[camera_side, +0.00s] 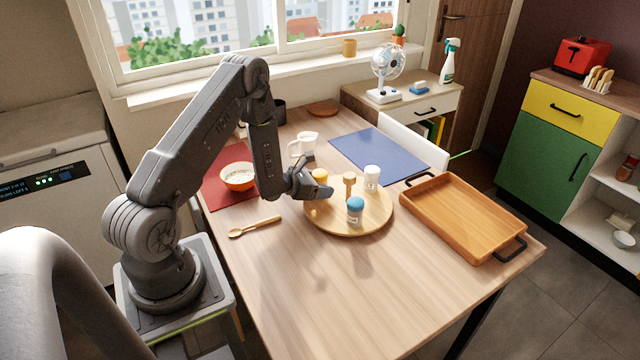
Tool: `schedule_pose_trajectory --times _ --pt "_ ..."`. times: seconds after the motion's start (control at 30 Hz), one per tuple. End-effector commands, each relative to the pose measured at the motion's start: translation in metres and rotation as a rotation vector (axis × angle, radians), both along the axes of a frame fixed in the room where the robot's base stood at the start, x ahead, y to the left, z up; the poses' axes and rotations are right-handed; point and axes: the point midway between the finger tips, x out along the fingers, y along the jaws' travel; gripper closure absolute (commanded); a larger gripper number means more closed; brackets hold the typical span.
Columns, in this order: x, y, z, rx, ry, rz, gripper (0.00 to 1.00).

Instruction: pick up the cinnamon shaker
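Several small shakers stand on a round wooden board (330,225) in the middle of the table. One is brown-topped (349,181), one has a yellow-orange lid (320,175), one is white (372,176) with dark lettering, and one has a blue lid (355,204). Their labels are too small to read for cinnamon; the brown-topped one matches its colour best. My gripper (320,191) is at the board's left edge, beside and partly in front of the yellow-lidded shaker. The fingers point right, towards the brown-topped shaker. Their gap is not clear, nor whether they touch anything.
A wooden tray (440,222) with black handles lies right of the board. A bowl (238,183) on a red mat (217,201) and a wooden spoon (255,227) lie left. The table's front is clear.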

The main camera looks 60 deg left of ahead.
Motion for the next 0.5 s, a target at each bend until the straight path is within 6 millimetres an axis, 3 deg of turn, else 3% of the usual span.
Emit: schedule_pose_trajectory --times 0.5 --pt "-0.0001 0.0001 0.0005 0.001 -0.001 0.0 0.76"
